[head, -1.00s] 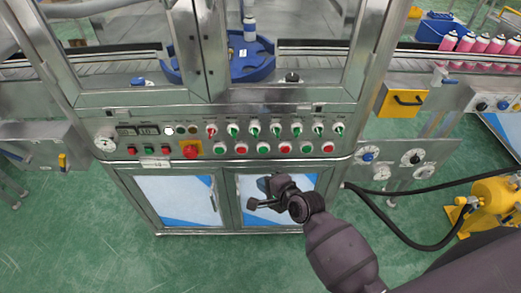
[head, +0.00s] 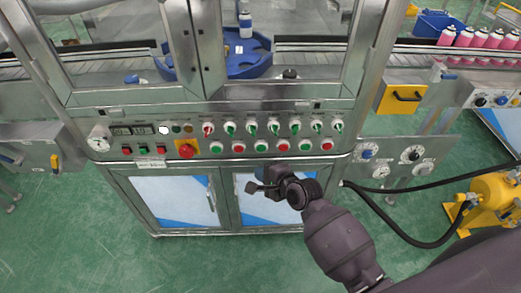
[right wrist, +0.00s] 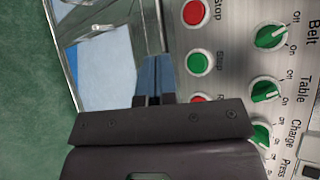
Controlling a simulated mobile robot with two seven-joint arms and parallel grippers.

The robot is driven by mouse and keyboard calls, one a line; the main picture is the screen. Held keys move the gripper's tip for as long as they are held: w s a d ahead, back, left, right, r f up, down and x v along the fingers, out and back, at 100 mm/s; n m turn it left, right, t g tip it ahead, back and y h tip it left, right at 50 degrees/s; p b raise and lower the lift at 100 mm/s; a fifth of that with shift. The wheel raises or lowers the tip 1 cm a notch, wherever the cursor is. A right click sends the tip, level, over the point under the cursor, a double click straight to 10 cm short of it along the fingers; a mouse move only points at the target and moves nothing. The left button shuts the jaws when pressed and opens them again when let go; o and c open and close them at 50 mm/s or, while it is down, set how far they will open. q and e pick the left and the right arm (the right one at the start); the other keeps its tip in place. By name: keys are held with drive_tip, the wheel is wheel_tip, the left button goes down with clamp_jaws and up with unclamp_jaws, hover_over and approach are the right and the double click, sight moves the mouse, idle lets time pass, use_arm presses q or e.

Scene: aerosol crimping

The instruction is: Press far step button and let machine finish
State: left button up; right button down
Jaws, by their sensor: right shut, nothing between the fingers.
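The machine's control panel (head: 350,134) runs across the middle of the head view. Its lower row alternates green and red round buttons, including a green button (head: 305,144) and a red button (head: 327,143) at the right end. My right gripper (head: 251,188) is shut and empty, just below this row, in front of the cabinet doors. In the right wrist view its closed fingers (right wrist: 152,98) lie beside a green button (right wrist: 199,62) and a red Stop button (right wrist: 195,12), without visibly touching either. Another red button (right wrist: 200,99) is partly hidden by the gripper. My left gripper is out of view.
Green selector knobs (head: 274,127) sit above the buttons, and a red emergency knob (head: 187,149) is at the left. A white lamp (head: 164,130) glows. A blue turntable (head: 248,62) holds a can (head: 245,25) behind the glass. Pink cans (head: 464,38) stand at the right.

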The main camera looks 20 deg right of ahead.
sight(261, 148)
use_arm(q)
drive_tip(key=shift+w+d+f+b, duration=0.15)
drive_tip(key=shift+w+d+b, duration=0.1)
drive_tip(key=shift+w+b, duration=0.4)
use_arm(e)
drive_tip(key=w, duration=0.1)
drive_tip(key=w+d, duration=0.1)
drive_tip(key=w, duration=0.3)
drive_tip(key=shift+w+d, duration=0.25)
drive_tip(key=shift+d, duration=0.05)
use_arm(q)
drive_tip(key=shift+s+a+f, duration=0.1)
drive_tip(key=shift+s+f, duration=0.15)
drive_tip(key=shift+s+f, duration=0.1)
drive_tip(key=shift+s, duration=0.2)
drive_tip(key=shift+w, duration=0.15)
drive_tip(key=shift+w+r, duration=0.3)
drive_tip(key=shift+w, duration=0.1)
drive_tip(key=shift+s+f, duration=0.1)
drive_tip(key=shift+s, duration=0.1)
